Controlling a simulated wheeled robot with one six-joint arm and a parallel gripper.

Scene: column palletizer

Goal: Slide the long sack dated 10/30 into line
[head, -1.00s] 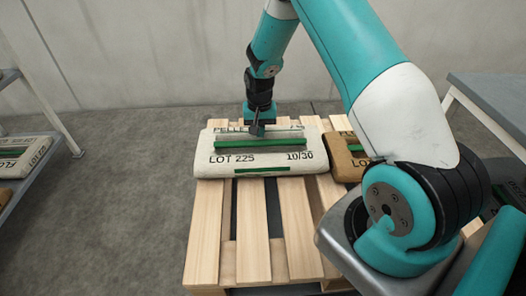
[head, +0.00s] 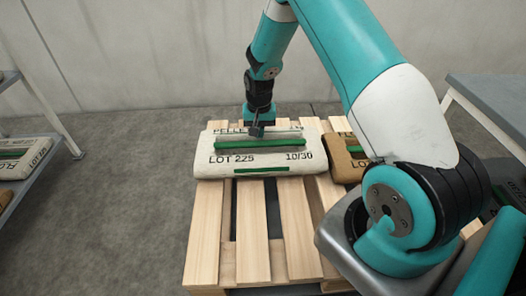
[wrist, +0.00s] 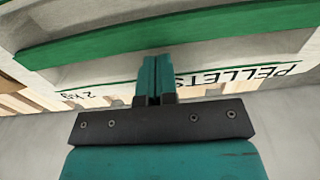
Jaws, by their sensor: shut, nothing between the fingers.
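The long pale sack (head: 225,168) dated 10/30 lies flat across the far part of the wooden pallet (head: 252,225). It is printed LOT 225 and has green bands. In the wrist view its green band (wrist: 200,30) and PELLETS lettering fill the upper part. My gripper (head: 256,132) is at the sack's far edge, near its middle. In the wrist view my gripper (wrist: 155,65) is shut with nothing between its fingers, and its tips lie close to the sack's side. Contact cannot be made out.
A brown sack (head: 347,160) lies right of the pale sack, partly hidden by my arm. A shelf (head: 42,165) with sacks stands at the left. A grey table (head: 490,100) stands at the right. The pallet's near slats are bare.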

